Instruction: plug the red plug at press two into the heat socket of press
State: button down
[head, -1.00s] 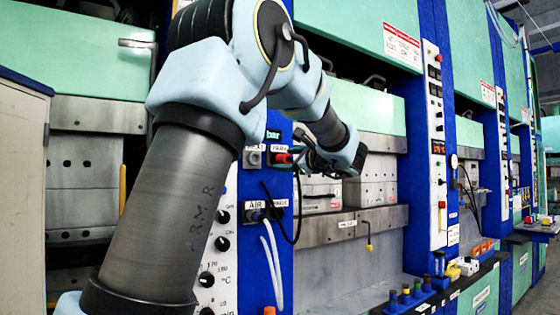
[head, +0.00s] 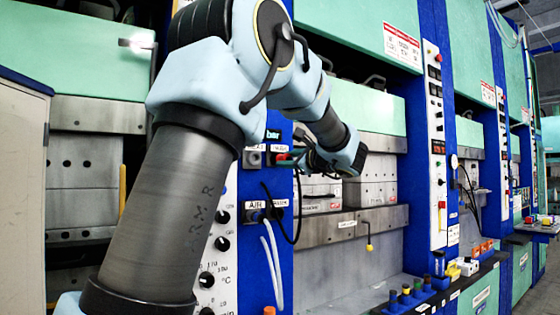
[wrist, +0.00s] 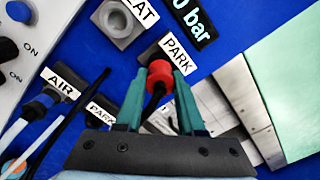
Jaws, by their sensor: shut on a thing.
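The red plug (wrist: 160,74) is between the teal fingers of my gripper (wrist: 158,88) in the wrist view, and the gripper is shut on it. Its black cable runs down between the fingers. The plug is right at the grey socket labelled PARK (wrist: 150,54); I cannot tell how deep it sits. The heat socket (wrist: 122,22), a grey square with a round hole, is empty, up and left of the plug; its label is partly cut off. In the head view the red plug (head: 284,157) shows small beside the heat socket (head: 253,155), with my gripper (head: 294,157) at it.
A knob panel (head: 212,255) stands left of the blue post. The press's steel plates (head: 375,190) lie to the right.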

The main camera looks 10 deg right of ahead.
jog(key=shift+b+v, duration=0.4)
jog(key=shift+v, duration=1.15)
jog(key=b+v, duration=0.1)
jog(key=v, duration=0.3)
jog(key=shift+r, duration=0.15)
dwell(0.6)
